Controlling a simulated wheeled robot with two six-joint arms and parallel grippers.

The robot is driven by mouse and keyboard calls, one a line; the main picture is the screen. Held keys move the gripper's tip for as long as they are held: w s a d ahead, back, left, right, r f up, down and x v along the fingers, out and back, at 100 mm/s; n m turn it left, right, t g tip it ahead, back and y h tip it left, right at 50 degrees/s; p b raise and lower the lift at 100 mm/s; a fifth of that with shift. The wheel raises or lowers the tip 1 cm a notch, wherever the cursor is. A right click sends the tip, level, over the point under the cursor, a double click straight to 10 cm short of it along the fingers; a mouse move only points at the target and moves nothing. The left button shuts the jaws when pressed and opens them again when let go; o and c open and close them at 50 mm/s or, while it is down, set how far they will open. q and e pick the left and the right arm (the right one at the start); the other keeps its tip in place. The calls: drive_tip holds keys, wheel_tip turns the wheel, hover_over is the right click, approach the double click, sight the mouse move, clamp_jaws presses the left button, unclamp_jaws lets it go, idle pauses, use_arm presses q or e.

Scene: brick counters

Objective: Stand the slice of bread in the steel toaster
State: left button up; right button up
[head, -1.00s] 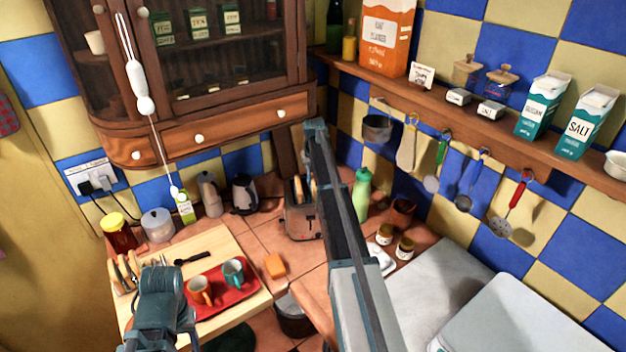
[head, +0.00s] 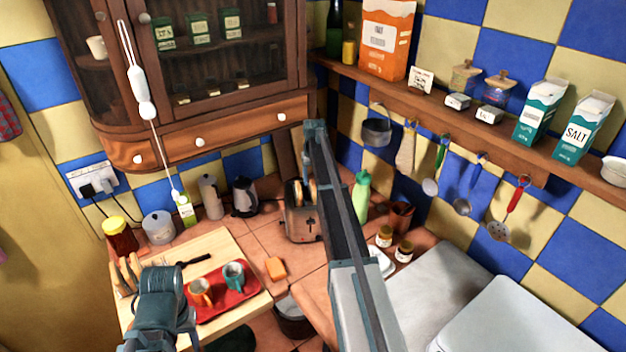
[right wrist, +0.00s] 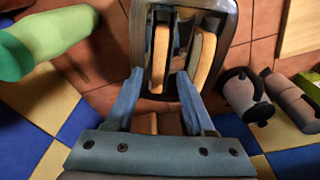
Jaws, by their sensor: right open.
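The steel toaster (head: 300,228) stands on the tiled counter in the back corner; its rim fills the top middle of the right wrist view (right wrist: 229,30). Two bread slices stand on edge in its slots, side by side: one (right wrist: 160,58) at the left and one (right wrist: 202,60) at the right, slightly tilted. My right gripper (right wrist: 160,79) is open, its fingertips on either side of the left slice's near end, with gaps visible. In the head view my right arm covers part of the toaster. My left arm is at the lower left; its fingertips are hidden.
A green bottle (head: 361,197) stands close to the toaster's right. A kettle (head: 244,197) stands to its left. A red tray (head: 235,299) with two cups lies on a wooden board in front. A shelf with hanging utensils runs along the right wall.

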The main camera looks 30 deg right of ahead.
use_arm(q)
wheel_tip(320, 180, up, 12)
drive_tip(key=p, duration=1.1)
drive_tip(key=shift+r, duration=0.15)
use_arm(e)
wheel_tip(320, 180, up, 12)
drive_tip(key=s, duration=0.1)
drive_tip(key=shift+s+a+r, duration=0.15)
drive_tip(key=shift+a+r, duration=0.05)
drive_tip(key=shift+a, duration=0.05)
